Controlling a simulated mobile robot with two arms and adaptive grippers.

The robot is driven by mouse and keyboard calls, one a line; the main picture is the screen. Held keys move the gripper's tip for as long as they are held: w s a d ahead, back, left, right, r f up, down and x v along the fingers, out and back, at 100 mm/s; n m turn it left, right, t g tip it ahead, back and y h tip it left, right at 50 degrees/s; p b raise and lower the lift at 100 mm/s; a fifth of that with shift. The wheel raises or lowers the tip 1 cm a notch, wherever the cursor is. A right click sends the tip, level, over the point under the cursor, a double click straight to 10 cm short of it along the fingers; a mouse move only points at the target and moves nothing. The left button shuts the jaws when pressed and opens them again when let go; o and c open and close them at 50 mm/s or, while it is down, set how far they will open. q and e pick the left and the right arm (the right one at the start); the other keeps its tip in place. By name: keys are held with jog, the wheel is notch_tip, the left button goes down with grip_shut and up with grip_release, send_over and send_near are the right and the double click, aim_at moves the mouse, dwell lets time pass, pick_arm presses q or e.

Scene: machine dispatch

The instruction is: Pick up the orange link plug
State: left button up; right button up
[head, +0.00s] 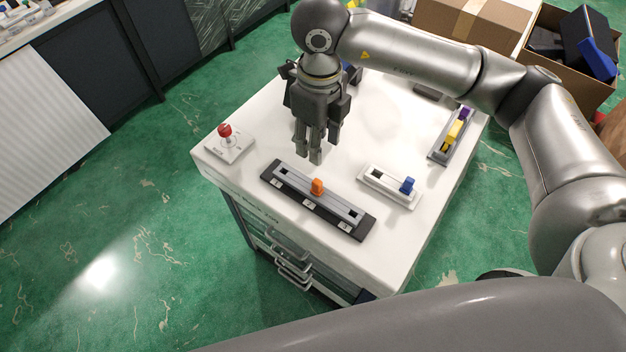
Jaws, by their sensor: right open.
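The orange link plug (317,186) stands upright in the middle of a dark slotted rail (350,212) on the white cabinet top. Open sockets show in the rail to either side of it. My right gripper (315,158) points down just behind the plug in the head view, apart from it. It is open and empty, with its fingers above the white top. My left gripper is not in view.
A white block with a blue plug (407,185) stands right of the rail. A red-knobbed lever (225,131) is at the left. A holder with yellow (453,133) and purple pieces lies at the right edge. Cardboard boxes (470,28) stand behind. Drawer handles (290,246) project in front.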

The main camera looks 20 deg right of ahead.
aim_at(317, 181)
jog(key=f+b, duration=0.2)
jog(key=f, duration=0.1)
jog(key=f+b, duration=0.3)
jog(key=shift+w, duration=0.2)
jog(key=shift+f, duration=0.25)
notch_tip(317, 181, down, 4)
jog(key=shift+s+r+p, duration=0.1)
jog(key=shift+r+p, duration=0.1)
jog(key=shift+p, duration=0.4)
jog(key=shift+f, duration=0.65)
jog(key=shift+f+p, duration=0.35)
jog(key=shift+p, duration=0.15)
jog(key=f, duration=0.1)
jog(key=f+p, duration=0.1)
jog(key=f, duration=0.1)
jog(key=shift+w+d+f, duration=0.15)
jog(key=shift+w+f, duration=0.05)
jog(key=shift+f, duration=0.45)
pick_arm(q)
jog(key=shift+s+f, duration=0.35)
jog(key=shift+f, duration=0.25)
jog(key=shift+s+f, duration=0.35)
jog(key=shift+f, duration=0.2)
pick_arm(e)
jog(key=shift+c, duration=0.3)
grip_shut()
